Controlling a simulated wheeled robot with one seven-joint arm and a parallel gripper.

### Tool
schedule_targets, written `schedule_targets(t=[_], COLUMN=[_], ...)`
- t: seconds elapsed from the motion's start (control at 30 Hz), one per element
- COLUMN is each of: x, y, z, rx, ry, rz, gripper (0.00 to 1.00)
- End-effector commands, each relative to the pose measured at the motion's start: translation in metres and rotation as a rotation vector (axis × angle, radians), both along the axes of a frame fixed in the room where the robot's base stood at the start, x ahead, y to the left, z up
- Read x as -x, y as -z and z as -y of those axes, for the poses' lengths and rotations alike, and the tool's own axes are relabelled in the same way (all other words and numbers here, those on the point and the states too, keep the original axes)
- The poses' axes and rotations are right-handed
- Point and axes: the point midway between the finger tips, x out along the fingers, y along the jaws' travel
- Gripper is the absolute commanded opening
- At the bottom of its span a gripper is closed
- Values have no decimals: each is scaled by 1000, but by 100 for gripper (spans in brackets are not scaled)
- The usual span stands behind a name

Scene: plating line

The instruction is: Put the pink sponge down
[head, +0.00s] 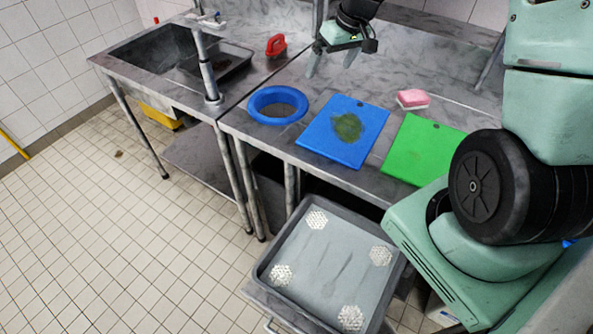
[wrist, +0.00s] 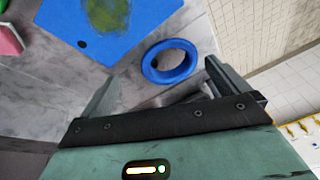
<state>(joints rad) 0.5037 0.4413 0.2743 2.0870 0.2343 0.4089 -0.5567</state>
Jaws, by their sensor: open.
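The pink sponge (head: 412,98), with a paler underside, rests on the metal counter behind the gap between the blue and green boards. Part of it shows at the left edge of the wrist view (wrist: 9,40). My gripper (head: 332,66) is open and empty above the back of the counter, to the left of the sponge and apart from it. In the wrist view its two fingers (wrist: 160,85) are spread wide with nothing between them but the counter and a blue ring beyond.
A blue board (head: 318,141) with a green smear, a green board (head: 408,158) and a blue ring (head: 262,104) lie on the counter. A red-handled object (head: 276,45) is near the sink (head: 150,52). A grey tray (head: 322,262) stands lower, in front.

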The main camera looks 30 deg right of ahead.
Motion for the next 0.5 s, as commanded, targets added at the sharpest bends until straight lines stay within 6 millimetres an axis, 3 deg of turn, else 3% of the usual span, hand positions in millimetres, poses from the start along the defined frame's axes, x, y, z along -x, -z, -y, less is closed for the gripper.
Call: schedule_targets(t=[0.03,0.1,0.2,0.33,0.5], x=[13,39,89,167,250], y=[-13,-24,-38,-50,-56], z=[-53,-110,-179,-239,-267], rx=[-1,0,14,56,123], ry=[-80,-162,-277,-414,-536], rz=[-19,-53,-99,-153,-194], gripper=[100,100,100,100,100])
